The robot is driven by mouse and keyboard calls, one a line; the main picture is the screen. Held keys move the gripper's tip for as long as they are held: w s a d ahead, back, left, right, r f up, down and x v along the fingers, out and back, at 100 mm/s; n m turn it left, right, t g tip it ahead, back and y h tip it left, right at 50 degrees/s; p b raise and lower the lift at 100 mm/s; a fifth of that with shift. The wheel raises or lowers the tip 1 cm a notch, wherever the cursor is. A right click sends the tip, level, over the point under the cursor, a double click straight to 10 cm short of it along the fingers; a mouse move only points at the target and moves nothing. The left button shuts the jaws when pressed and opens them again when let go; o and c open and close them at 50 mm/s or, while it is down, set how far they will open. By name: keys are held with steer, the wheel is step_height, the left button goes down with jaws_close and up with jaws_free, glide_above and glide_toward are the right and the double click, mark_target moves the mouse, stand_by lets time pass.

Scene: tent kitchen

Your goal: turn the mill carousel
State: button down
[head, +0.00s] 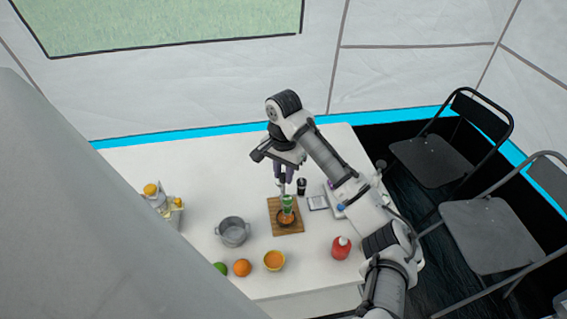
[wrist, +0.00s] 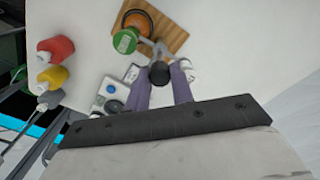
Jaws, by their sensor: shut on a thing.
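The mill carousel (head: 287,203) stands on a wooden board (head: 295,229) on the white table. It has a green-topped mill and an orange round part low down. In the wrist view the carousel (wrist: 125,41) shows its green top, an orange ring and a pale bar towards a dark round knob (wrist: 159,73). My gripper (head: 283,179) reaches down from above. In the wrist view its purple fingers (wrist: 162,87) are shut on the dark knob. The fingers and the knob hide part of the carousel behind them.
A grey pot (head: 233,232) stands left of the board. A dark jar (head: 301,186) is close behind the board. The table's back left is clear.

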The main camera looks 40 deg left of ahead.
steer(key=shift+m, duration=0.3)
steer(key=c, duration=1.2)
jaws_free()
steer(key=shift+r, duration=0.1)
step_height(320, 180, up, 14)
steer(key=b, duration=0.1)
